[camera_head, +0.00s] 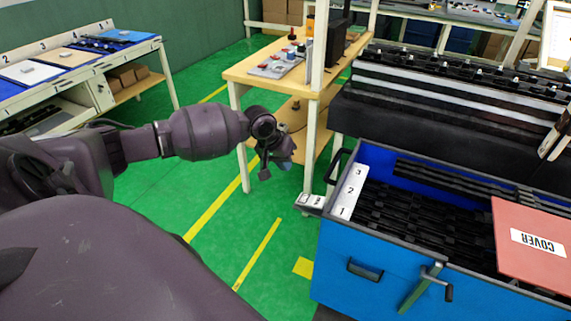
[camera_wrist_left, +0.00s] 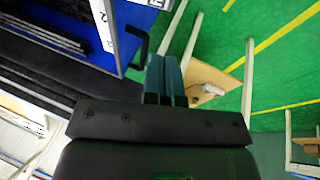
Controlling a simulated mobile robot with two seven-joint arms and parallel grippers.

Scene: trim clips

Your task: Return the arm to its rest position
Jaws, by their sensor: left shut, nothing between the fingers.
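My left arm comes in from the left in the head view. Its gripper (camera_head: 277,158) hangs over the green floor, left of the blue bin and in front of the wooden table. In the left wrist view the two fingers (camera_wrist_left: 165,78) lie close together with nothing between them. The gripper touches no object that I can see. My right gripper is in neither view.
The blue bin (camera_head: 345,258) holds dark strips and a red cover (camera_head: 532,240). A wooden table (camera_head: 262,72) stands behind the gripper. A workbench (camera_head: 85,75) is at the far left. Green floor with yellow lines is open between them.

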